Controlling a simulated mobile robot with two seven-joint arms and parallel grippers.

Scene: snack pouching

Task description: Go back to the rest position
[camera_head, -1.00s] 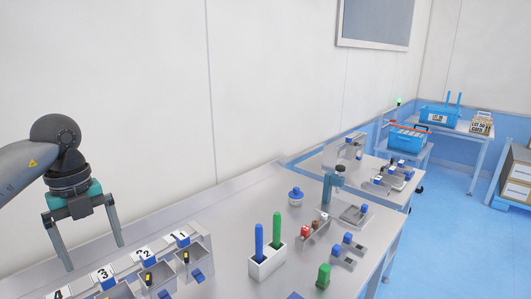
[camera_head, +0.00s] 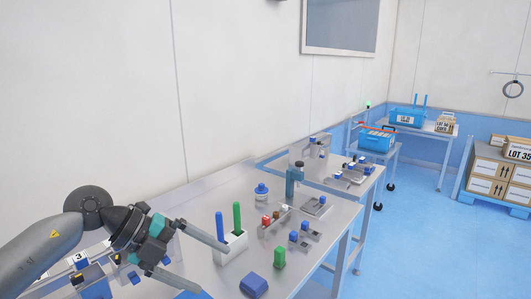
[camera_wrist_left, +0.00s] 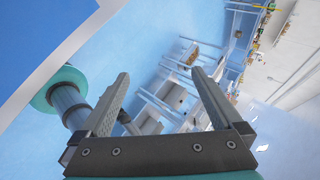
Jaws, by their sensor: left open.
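My left gripper (camera_head: 208,262) reaches in from the lower left in the head view, above the near part of the metal table (camera_head: 330,217). Its two fingers are spread apart with nothing between them. In the left wrist view the open fingers (camera_wrist_left: 160,95) also show empty, with blue floor and distant furniture beyond them. My right gripper is not in the head view.
A white holder (camera_head: 230,248) with a blue and a green stick stands close beyond the left fingers. A blue block (camera_head: 253,285) and a green piece (camera_head: 279,257) lie nearby. Open blue floor (camera_head: 440,235) lies right.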

